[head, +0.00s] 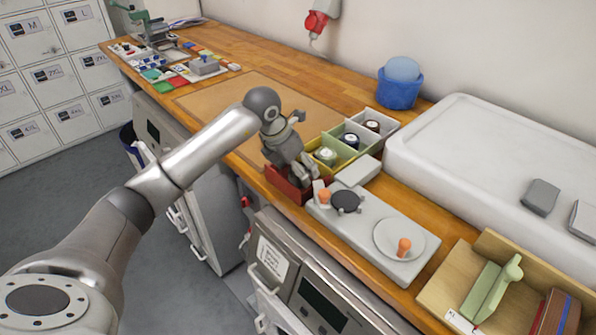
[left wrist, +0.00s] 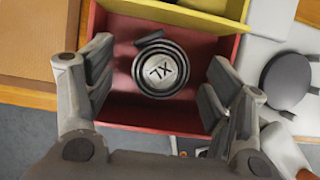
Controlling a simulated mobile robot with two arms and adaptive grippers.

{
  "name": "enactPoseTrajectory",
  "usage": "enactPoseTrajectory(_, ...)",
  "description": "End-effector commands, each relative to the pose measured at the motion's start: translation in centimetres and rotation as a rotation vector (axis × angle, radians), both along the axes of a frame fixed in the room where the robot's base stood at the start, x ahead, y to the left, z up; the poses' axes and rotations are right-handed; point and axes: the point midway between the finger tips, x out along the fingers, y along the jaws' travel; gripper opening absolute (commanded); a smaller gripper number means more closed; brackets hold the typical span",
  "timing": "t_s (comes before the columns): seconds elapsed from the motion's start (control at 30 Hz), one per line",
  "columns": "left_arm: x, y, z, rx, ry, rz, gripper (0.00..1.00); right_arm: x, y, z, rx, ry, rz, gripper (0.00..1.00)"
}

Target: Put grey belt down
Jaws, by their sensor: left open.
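The grey belt (left wrist: 160,70) is a dark grey coil with a round, pale label reading XL. It lies in the red bin (left wrist: 198,45), seen in the left wrist view. In the head view my left gripper hides the belt, and the red bin (head: 287,191) shows only partly. My left gripper (head: 306,178) points down into the red bin. In the left wrist view its open fingers (left wrist: 160,80) stand on either side of the coil, with gaps between them and it. My right gripper is not in view.
Yellow, green and white bins (head: 372,126) with coils adjoin the red one. A grey device with a round plate (head: 385,240) stands close on the right. Beyond are a large white box (head: 470,150), a blue tub (head: 399,92) and a wooden tray (head: 440,290). A brown mat (head: 230,108) is clear.

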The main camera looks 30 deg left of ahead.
Motion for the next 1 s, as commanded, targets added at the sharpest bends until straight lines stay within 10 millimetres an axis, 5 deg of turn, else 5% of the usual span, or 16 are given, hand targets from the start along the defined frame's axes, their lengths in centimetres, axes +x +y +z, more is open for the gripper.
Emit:
enactPoseTrajectory(0.43,-3.1,1.2,8.2,0.001,-0.003,0.001,0.76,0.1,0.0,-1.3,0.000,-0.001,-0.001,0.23)
enactPoseTrajectory(1.0,-3.7,1.3,9.4,0.001,0.001,0.000,0.76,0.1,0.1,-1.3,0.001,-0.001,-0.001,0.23)
